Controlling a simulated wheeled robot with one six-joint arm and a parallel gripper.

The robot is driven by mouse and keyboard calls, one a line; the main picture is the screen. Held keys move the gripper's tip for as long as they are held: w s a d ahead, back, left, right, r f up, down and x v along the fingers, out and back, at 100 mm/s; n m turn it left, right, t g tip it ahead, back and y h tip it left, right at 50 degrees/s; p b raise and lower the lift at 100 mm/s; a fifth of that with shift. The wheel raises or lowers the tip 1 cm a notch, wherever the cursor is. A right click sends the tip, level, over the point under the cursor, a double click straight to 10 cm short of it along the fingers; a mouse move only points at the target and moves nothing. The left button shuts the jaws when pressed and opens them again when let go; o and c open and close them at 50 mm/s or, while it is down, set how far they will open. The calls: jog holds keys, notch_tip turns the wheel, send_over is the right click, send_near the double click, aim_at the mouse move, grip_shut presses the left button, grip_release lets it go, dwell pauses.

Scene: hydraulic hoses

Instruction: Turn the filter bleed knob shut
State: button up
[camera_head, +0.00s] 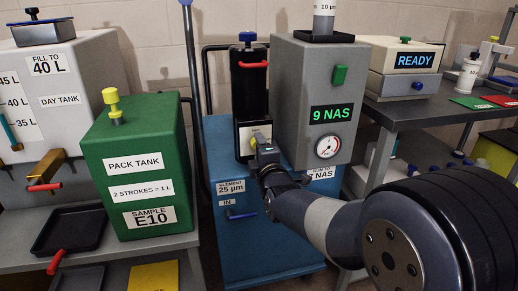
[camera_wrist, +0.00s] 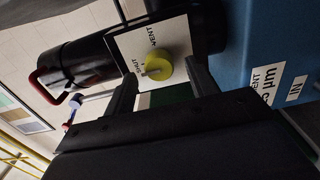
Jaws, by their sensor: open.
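The yellow bleed knob (camera_wrist: 159,66) sits on a white plate (camera_wrist: 122,44) lettered VENT and SHUT, on the black filter housing (camera_wrist: 92,62). A small pale mark shows on the knob's face; its exact pointing is hard to tell. My gripper (camera_wrist: 163,74) is open, with one finger on each side of the knob in the wrist view. I cannot tell whether either finger touches it. In the head view, my gripper (camera_head: 264,152) is at the white plate, just right of the partly hidden knob (camera_head: 255,141).
A grey box (camera_head: 287,80) with a "9 NAS" display and a gauge (camera_head: 327,147) stands close right of the filter. A blue cabinet (camera_head: 228,168) is below. A green pack tank (camera_head: 134,137) stands left. A red handle (camera_wrist: 47,87) projects from the housing.

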jog(key=p+v, duration=0.1)
jog(key=v, duration=0.9)
jog(key=shift+w+a+r, duration=0.1)
jog(key=shift+w, duration=0.1)
jog(key=b+x, duration=0.1)
jog(key=x, duration=0.9)
jog(key=shift+w, duration=0.25)
